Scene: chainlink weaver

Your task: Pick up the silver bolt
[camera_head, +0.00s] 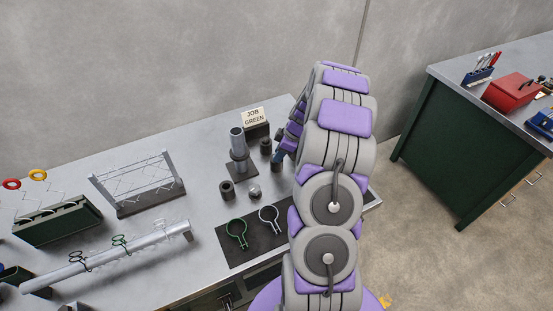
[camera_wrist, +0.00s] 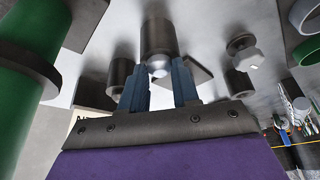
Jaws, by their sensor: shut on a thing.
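My gripper (camera_wrist: 160,72) has its two blue fingers closed on a small silver rounded piece (camera_wrist: 158,66). Only its bright end shows between the fingertips, so I cannot tell its full shape. In the head view my gripper (camera_head: 279,153) is partly hidden by my arm, beside the upright post.
The grey post (camera_head: 237,143) stands close left of my gripper, with dark bushings (camera_head: 227,189) around it. A JOB GREEN sign (camera_head: 253,116) stands behind. A wire rack (camera_head: 150,211) stands left.

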